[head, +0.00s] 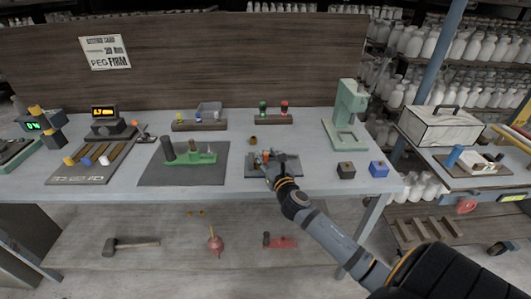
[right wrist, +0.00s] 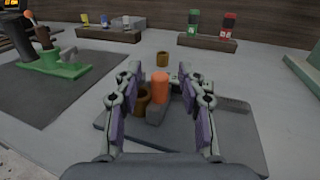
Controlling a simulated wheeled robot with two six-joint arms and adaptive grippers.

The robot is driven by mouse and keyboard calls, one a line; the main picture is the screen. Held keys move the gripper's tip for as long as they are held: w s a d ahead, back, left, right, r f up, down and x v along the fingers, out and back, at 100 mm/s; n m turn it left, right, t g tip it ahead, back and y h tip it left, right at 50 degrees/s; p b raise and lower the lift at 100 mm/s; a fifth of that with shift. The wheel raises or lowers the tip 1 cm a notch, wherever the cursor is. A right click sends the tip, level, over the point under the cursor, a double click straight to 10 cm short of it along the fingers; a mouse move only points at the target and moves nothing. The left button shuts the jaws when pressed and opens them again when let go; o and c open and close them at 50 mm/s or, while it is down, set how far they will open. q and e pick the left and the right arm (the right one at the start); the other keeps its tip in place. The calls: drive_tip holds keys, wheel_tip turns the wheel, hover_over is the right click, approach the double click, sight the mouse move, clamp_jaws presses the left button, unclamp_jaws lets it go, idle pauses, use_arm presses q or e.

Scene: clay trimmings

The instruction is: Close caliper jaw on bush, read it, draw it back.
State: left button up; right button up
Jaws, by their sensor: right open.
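The caliper shows in the right wrist view as a dark grey base plate (right wrist: 235,137) with an orange upright peg (right wrist: 159,88) on a grey block, which looks like its sliding jaw. A brown bush (right wrist: 142,98) stands just left of the peg; whether the jaw touches it I cannot tell. My right gripper (right wrist: 160,84) is open, with its fingers on either side of the peg and the bush partly behind the left finger. In the head view my right gripper (head: 270,158) hides most of the caliper. My left gripper is not in view.
A second small brown ring (head: 253,140) stands behind the caliper. A green fixture on a dark mat (head: 150,178) lies to the left, a green press (head: 347,115) to the right. Black (head: 346,170) and blue (head: 379,168) blocks stand near the right front edge. An orange lit display (head: 104,112) is at left.

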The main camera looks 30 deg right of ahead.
drive_tip(key=shift+w+d, duration=0.1)
drive_tip(key=shift+w, duration=0.55)
drive_tip(key=c, duration=0.7)
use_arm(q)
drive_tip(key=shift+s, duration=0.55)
use_arm(e)
clamp_jaws()
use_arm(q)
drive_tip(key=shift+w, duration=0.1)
